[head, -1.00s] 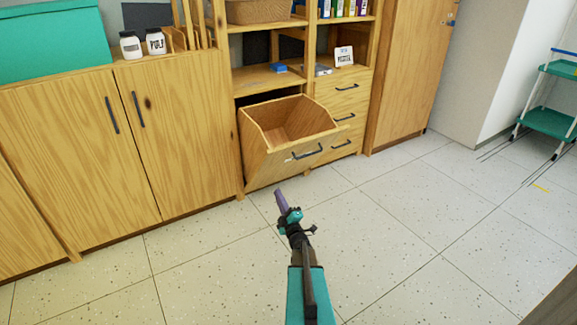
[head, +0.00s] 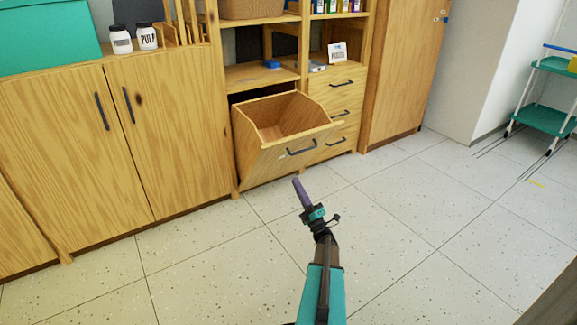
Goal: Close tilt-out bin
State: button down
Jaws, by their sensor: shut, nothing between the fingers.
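The wooden tilt-out bin (head: 262,158) is tipped open, its top leaning out from the cabinet and its empty-looking inside showing. A dark bar handle (head: 301,147) is on its front panel. My gripper (head: 297,184) is shut and empty. In the picture it shows just below the bin's front and handle, over the floor, and looks apart from the bin.
Drawers (head: 334,108) with dark handles are right of the bin, and a double-door cabinet (head: 160,140) is left of it. Shelves above hold a blue item (head: 272,64) and a white card (head: 337,52). A green trolley (head: 545,118) stands far right. The tiled floor (head: 400,220) is clear.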

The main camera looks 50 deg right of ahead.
jog(key=b, duration=0.5)
send_near(278, 147)
notch_tip(278, 147, up, 2)
jog(key=w, duration=0.3)
jog(key=shift+w+d+r+b, duration=0.4)
jog(key=shift+w+d+r, duration=0.4)
jog(key=shift+w+r, duration=0.1)
